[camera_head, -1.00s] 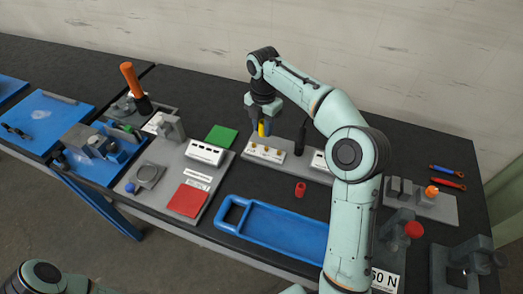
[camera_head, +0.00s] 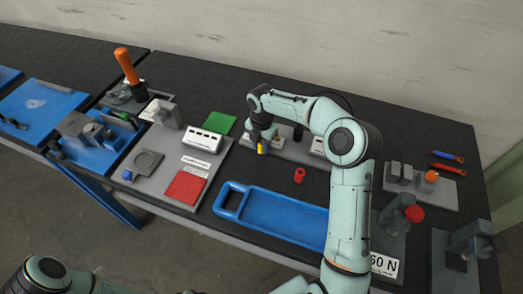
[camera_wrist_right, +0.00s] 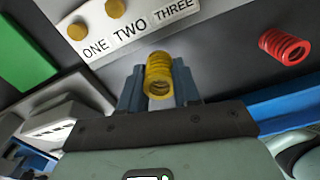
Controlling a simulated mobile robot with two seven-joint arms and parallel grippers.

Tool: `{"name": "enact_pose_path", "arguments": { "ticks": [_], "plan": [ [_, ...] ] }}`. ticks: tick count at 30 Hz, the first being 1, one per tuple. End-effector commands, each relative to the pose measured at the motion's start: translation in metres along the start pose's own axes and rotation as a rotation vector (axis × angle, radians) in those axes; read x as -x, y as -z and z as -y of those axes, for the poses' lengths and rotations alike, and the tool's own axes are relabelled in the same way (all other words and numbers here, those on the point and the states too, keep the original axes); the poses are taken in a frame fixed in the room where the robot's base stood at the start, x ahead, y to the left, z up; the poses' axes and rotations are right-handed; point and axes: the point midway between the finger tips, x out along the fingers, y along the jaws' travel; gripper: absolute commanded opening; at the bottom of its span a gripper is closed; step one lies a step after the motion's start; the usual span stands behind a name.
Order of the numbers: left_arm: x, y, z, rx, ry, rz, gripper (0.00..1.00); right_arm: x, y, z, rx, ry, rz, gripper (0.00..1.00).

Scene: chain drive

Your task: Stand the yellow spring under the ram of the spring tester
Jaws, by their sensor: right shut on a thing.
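My right gripper (camera_head: 262,142) is shut on the yellow spring (camera_head: 261,148). In the right wrist view the yellow spring (camera_wrist_right: 158,74) sits between the two blue-grey fingers (camera_wrist_right: 158,88), its coils and one open end showing. It is held just in front of the grey block labelled ONE, TWO, THREE (camera_wrist_right: 130,40). A grey stand with a red knob (camera_head: 414,214) and a 60 N plate (camera_head: 384,265) stands at the right front and may be the spring tester. Its ram cannot be made out, partly behind my right arm. My left gripper is out of view.
A red spring (camera_head: 299,175) stands right of my gripper. A blue tray (camera_head: 285,218) lies in front. At left are a grey plate with a red pad (camera_head: 185,187), a white box (camera_head: 204,144), a green pad (camera_head: 220,123) and an orange-handled lever (camera_head: 126,66). Table between block and tray is mostly clear.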

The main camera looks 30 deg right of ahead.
Motion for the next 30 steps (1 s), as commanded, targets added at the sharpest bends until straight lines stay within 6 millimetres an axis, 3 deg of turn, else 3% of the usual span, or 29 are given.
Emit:
{"name": "enact_pose_path", "arguments": {
  "ticks": [6, 18, 19, 21, 30],
  "plan": [
    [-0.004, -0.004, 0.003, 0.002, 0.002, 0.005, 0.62, -0.034, 0.001, 0.001, 0.001, 0.003, -0.003, 0.0],
    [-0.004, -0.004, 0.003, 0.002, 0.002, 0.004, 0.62, -0.038, 0.0, 0.001, 0.0, 0.001, -0.001, 0.0],
    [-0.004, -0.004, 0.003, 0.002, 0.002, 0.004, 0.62, -0.037, 0.0, 0.001, 0.0, 0.001, -0.001, 0.42],
    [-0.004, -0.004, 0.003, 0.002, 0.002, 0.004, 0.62, -0.037, 0.0, 0.001, 0.0, 0.001, -0.001, 0.57],
    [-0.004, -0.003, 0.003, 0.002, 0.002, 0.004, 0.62, -0.036, 0.0, 0.001, 0.0, 0.001, -0.001, 0.57]
  ]
}}
